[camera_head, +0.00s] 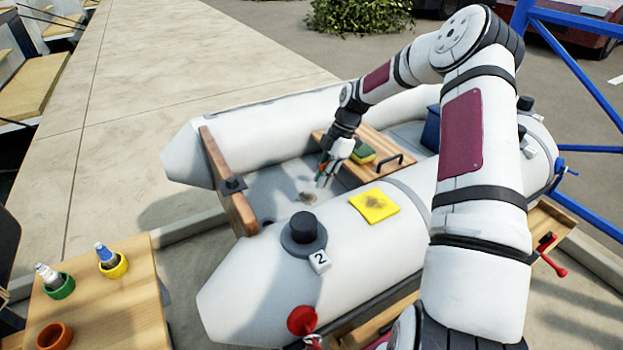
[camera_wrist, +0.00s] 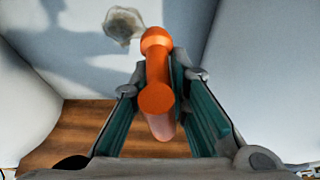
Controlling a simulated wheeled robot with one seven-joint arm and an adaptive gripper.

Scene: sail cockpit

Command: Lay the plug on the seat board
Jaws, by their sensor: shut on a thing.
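The plug (camera_wrist: 157,85) is an orange peg with a rounded head. My gripper (camera_wrist: 160,70) is shut on it, with the teal finger pads on either side. In the head view my gripper (camera_head: 325,172) is inside the white inflatable boat, at the left edge of the seat board. It is above the grey floor, and the plug is mostly hidden there. The seat board (camera_head: 350,139) is a wooden plank across the boat. A green and yellow sponge (camera_head: 363,153) and a black handle (camera_head: 389,161) are on it. Brown planking (camera_wrist: 75,125) shows low in the wrist view.
A yellow cloth (camera_head: 375,206) lies on the near tube (camera_head: 265,290), right of a black round fitting (camera_head: 303,230). A wooden transom (camera_head: 225,180) closes the boat's left end. A dark blue box (camera_head: 431,130) is beyond the seat board. A dirty patch (camera_head: 308,197) marks the floor.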

